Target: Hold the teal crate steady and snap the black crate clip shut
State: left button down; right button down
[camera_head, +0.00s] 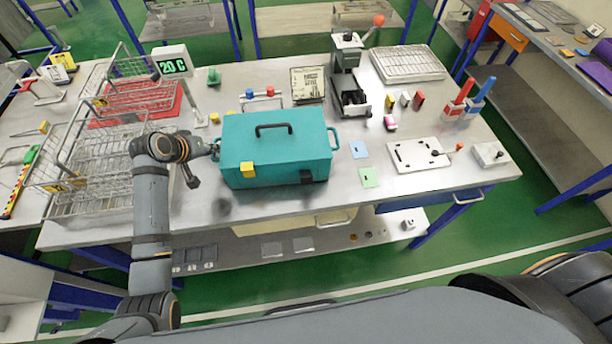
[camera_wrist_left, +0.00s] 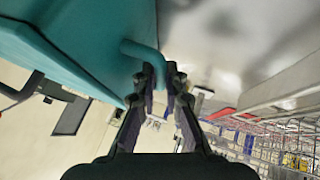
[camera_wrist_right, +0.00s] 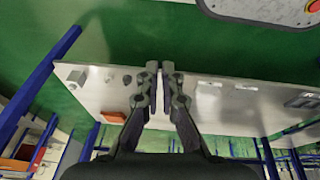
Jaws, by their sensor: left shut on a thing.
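The teal crate (camera_head: 290,151) stands upright on the grey table in the head view, with its lid down and a black handle (camera_head: 273,128) on top. The black crate clip (camera_head: 307,177) is low on the front face, near the right corner; its exact state is too small to tell. A yellow clip (camera_head: 247,170) is on the front's left part. My left gripper (camera_head: 211,148) is shut on the crate's left side handle, which shows between its fingers in the left wrist view (camera_wrist_left: 138,50). My right gripper (camera_wrist_right: 160,72) is shut and empty, away from the crate.
Wire baskets (camera_head: 95,170) stand left of my left arm. A green card (camera_head: 369,177), a blue card (camera_head: 359,149) and a white plate (camera_head: 418,155) lie right of the crate. A black press (camera_head: 347,75) stands behind. A narrow strip of table in front of the crate is clear.

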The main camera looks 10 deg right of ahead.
jog(key=w+a+r+n+t+y, duration=0.1)
jog(key=w+a+r+t+y, duration=0.1)
jog(key=w+a+r+t, duration=0.45)
jog(key=w+a+r+t+y, duration=0.1)
jog(key=w+a+r, duration=0.2)
jog(key=w+r, duration=0.65)
jog(key=w+a+r+n+t+y, duration=0.2)
jog(key=a+r+y, duration=0.15)
jog(key=r, duration=0.85)
jog(key=w+a+r+n+t+y, duration=0.1)
jog(key=w+a+r+n+y, duration=0.3)
jog(key=r, duration=0.8)
jog(key=shift+m+h, duration=0.35)
jog(key=shift+m, duration=0.25)
jog(key=shift+w+a+r, duration=0.1)
jog(key=shift+w+a, duration=0.05)
jog(key=shift+w, duration=1.35)
jog(key=shift+w+a+r, duration=0.1)
jog(key=shift+w+a, duration=0.05)
jog(key=shift+w, duration=1.3)
jog(key=shift+t, duration=0.25)
jog(key=shift+r, duration=0.25)
